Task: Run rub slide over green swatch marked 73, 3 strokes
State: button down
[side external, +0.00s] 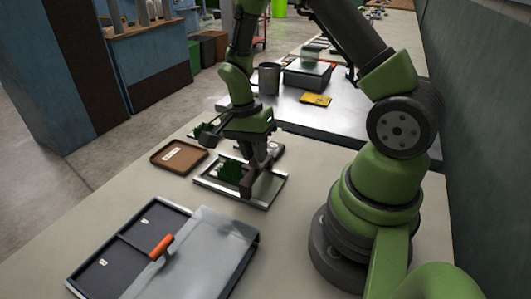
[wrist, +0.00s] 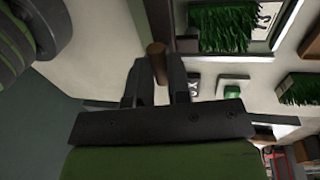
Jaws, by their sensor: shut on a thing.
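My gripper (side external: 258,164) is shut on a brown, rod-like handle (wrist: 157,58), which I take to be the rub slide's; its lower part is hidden. The gripper points down over a metal-rimmed tray (side external: 262,204). A green turf swatch (side external: 229,172) lies in this tray, just left of the gripper. In the wrist view a green swatch (wrist: 222,28) lies in a framed tray at the top, beside a pale marked card. I cannot tell whether the held thing touches the turf.
A brown tray (side external: 165,165) with a white label lies to the left. A flat case with an orange handle (side external: 161,247) is at the front. A grey cup (side external: 269,79) and a yellow item (side external: 316,99) stand behind. Another green swatch (wrist: 299,88) is at the right.

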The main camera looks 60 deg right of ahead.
jog(key=w, duration=0.9)
jog(key=shift+w, duration=0.4)
jog(key=c, duration=1.1)
grip_release()
jog(key=shift+r, duration=0.1)
jog(key=r, duration=0.3)
jog(key=w+r, duration=0.1)
jog(key=r, duration=0.2)
jog(key=w+r, duration=0.1)
jog(key=r, duration=0.2)
jog(key=shift+r, duration=0.3)
